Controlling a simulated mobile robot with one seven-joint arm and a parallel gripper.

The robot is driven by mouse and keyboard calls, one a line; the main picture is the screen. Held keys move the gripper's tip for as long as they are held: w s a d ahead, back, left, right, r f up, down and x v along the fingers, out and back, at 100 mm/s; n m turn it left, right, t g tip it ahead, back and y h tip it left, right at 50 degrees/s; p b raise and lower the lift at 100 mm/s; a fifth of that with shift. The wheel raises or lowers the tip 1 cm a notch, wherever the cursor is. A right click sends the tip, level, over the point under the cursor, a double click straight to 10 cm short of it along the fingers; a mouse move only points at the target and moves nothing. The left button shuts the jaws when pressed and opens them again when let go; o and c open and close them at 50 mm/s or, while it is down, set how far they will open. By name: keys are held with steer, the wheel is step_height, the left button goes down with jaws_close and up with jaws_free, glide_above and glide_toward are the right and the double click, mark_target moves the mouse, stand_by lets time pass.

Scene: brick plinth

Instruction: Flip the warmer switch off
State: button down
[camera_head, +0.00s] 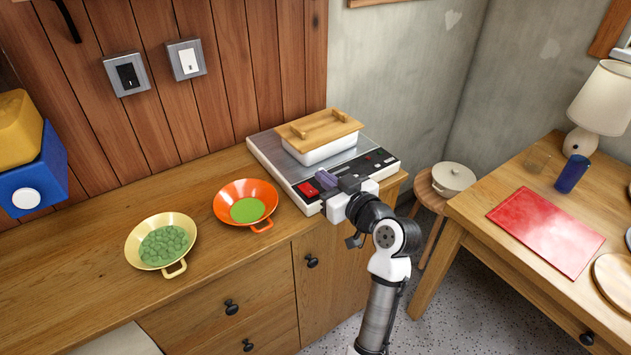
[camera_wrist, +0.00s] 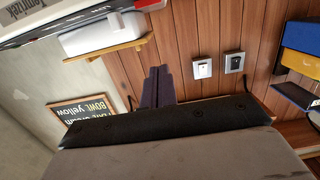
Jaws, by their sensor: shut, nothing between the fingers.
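The warmer (camera_head: 265,147) is a flat silver unit on the wooden counter, with a black control strip along its front. A red switch (camera_head: 308,189) sits at the left end of that strip; whether it is on or off is too small to tell. My gripper (camera_head: 325,177) is shut and empty, its purple fingers over the front strip just right of the red switch. I cannot tell if they touch the panel. In the wrist view, the shut fingers (camera_wrist: 157,76) point up the picture, and the warmer's edge (camera_wrist: 75,22) shows at upper left.
A white dish (camera_head: 322,151) with a wooden lid stands on the warmer. An orange pan (camera_head: 228,190) and a yellow pan (camera_head: 135,245) are left of it. Two wall switches, black (camera_head: 127,74) and white (camera_head: 187,60), are above the counter. A stool with a pot (camera_head: 453,177) stands right.

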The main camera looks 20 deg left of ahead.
steer(key=shift+s+d+r, duration=0.35)
steer(key=shift+s+d, duration=0.05)
steer(key=shift+d, duration=0.15)
steer(key=shift+s+d+r, duration=0.3)
steer(key=shift+s+d, duration=0.1)
steer(key=shift+d, duration=0.1)
